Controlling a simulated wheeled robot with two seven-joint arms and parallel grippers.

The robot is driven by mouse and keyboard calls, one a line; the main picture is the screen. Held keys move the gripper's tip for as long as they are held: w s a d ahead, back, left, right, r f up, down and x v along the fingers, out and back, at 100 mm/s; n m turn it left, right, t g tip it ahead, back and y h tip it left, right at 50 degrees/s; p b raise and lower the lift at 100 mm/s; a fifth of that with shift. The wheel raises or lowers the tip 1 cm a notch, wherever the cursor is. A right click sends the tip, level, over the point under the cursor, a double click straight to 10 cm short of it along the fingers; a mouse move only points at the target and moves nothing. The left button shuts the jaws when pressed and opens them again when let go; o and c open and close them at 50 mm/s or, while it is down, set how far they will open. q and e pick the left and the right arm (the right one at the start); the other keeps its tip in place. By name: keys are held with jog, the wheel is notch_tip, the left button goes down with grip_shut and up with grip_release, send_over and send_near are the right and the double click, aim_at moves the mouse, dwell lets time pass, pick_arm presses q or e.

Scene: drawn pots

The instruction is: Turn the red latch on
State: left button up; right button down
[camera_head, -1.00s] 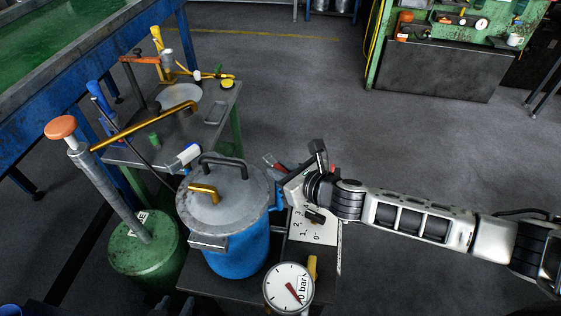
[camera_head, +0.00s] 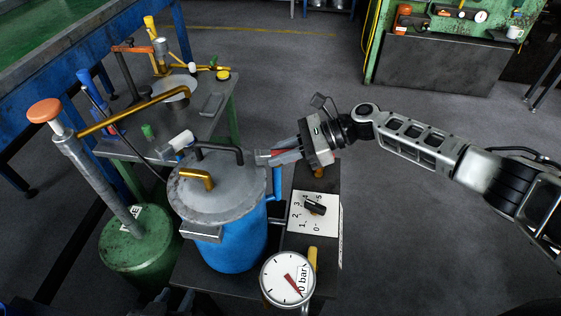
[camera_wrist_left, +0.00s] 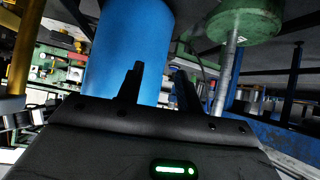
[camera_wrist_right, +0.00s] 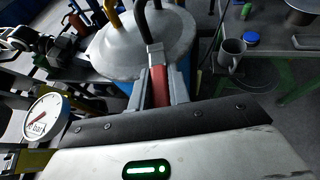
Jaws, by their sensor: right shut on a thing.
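The red latch (camera_wrist_right: 158,88) sits at the lid's edge on the blue pot (camera_head: 236,244). It lies between the fingers of my right gripper (camera_head: 268,157), which is shut on it. Only a thin strip of red shows in the head view; the fingers hide the rest. The latch's grey end points toward the black lid handle (camera_head: 220,148). In the left wrist view my left gripper (camera_wrist_left: 159,75) has its fingers apart and empty, with the blue pot and a green cylinder (camera_wrist_left: 240,20) beyond them.
A pressure gauge (camera_head: 287,279) and a numbered plate with a black knob (camera_head: 314,207) stand right of the pot. A green tank with a pump (camera_head: 140,245) stands left. A brass pipe (camera_head: 135,112) crosses behind. Open floor lies to the right.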

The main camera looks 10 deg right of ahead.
jog(key=shift+w+f+n+g+b, duration=0.2)
jog(key=shift+n+g+b, duration=0.45)
jog(key=shift+b, duration=0.2)
jog(key=shift+r+n+g+b, duration=0.15)
jog(key=shift+n+g+b, duration=0.3)
jog(key=shift+g+b, duration=0.15)
pick_arm(q)
jog(key=shift+w+d+f, duration=0.1)
jog(key=shift+d+f, duration=0.15)
jog(key=shift+f, duration=0.5)
pick_arm(e)
jog(key=shift+n+g, duration=0.3)
jog(key=shift+g, duration=0.05)
pick_arm(q)
jog(key=shift+w+d+r+t+b, duration=0.1)
jog(key=shift+t+b, duration=0.2)
pick_arm(e)
jog(key=shift+s+a+r, duration=0.1)
jog(key=shift+r, duration=0.1)
jog(key=c, duration=1.3)
grip_release()
jog(key=shift+f, duration=0.1)
